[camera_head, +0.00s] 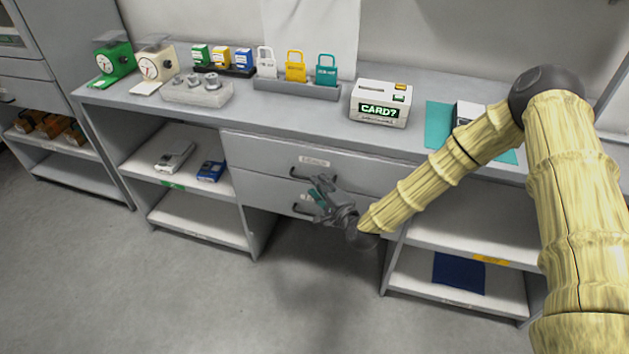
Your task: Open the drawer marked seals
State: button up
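Two grey drawers sit under the middle of the table. The upper drawer (270,161) has a small label (314,161) too blurred to read for sure, and a dark bar handle (301,174). The lower drawer (266,191) has a dark handle (301,209); any label on it is hidden behind my gripper. Both drawers look closed. My gripper (318,190) is in front of the drawer fronts, between the two handles and just right of them. Whether it touches either handle cannot be seen, and its finger opening is unclear.
On the tabletop stand a white card reader (381,103) showing "CARD?", a rack of padlocks (296,88), weights in a grey block (197,92) and two dial scales (155,65). Open shelves flank the drawers. The floor (200,290) in front is clear.

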jog(key=shift+x, duration=1.6)
jog(key=shift+c, duration=0.5)
grip_shut()
